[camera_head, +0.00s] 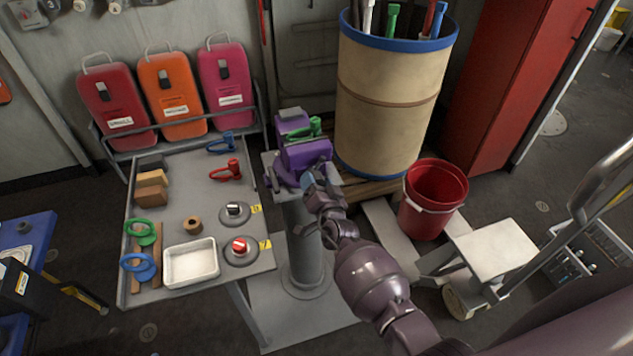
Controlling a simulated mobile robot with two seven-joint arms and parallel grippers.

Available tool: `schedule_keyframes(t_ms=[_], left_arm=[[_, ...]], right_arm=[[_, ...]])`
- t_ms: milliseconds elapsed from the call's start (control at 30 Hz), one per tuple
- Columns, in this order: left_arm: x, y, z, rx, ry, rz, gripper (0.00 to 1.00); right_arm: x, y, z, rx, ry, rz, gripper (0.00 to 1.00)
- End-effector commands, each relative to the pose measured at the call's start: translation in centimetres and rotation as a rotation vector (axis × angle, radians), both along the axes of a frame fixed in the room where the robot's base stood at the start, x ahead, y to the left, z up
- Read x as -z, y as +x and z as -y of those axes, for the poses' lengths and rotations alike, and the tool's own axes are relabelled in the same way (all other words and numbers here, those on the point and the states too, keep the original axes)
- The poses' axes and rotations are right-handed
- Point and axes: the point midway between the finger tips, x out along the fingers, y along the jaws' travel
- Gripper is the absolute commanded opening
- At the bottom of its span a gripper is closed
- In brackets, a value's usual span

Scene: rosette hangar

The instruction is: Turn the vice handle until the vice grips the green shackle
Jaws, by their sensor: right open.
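The purple vice (306,153) stands on a grey pedestal (303,245) beside the table's right edge. The green shackle (301,130) sits at the top of the vice, between its rear part and its front purple block. Whether the jaws touch it cannot be told at this size. My right gripper (318,182) is open at the front of the vice, close to the front block. The vice handle is not clearly visible; my gripper and wrist cover that area. My left gripper is out of view.
The grey table (190,213) at left holds a white tray (191,263), a red shackle (226,171), a blue shackle (222,143) and wooden blocks (151,188). A tall barrel (388,110) stands behind right of the vice. A red bucket (432,200) and a trolley (495,248) are to the right.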

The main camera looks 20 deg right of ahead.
Motion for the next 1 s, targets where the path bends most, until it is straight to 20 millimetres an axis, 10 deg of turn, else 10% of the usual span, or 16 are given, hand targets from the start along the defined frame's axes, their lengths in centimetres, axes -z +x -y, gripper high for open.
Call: schedule_keyframes(t_ms=[100,433,1000], left_arm=[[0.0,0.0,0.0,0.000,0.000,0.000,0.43],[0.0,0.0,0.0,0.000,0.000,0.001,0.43],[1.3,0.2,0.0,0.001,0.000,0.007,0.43]], right_arm=[[0.0,0.0,0.0,-0.001,0.000,0.001,0.62],[0.0,0.0,0.0,-0.001,0.001,0.001,0.11],[0.0,0.2,0.0,-0.001,0.758,-0.023,0.11]])
